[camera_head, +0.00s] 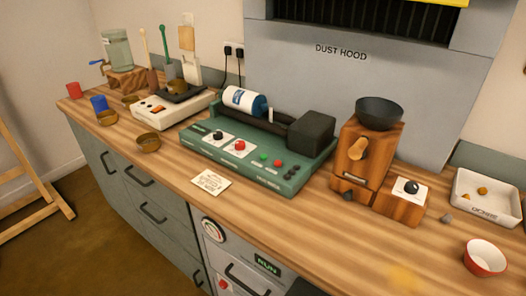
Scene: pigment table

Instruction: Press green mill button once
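A green mill (215,160) sits on the wooden worktop in the middle. A blue and white jar (245,102) lies on its dark rollers, with a dark box-shaped housing (312,132) at the right end. Its sloped front panel carries a black button (218,136) and a red button (240,146), each on a white plate. To their right are a small green button or lamp (264,156), a small red one (278,162) and darker small controls. I cannot tell whether any is pressed in or read their labels. Neither of my grippers is in view.
Right of the mill stand a wooden grinder (353,175) with a dark bowl and a wooden block with a black button (411,187). A white tray (466,212) and red bowl (485,258) lie farther right. A card (211,181) lies before the mill. The front worktop is mostly clear.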

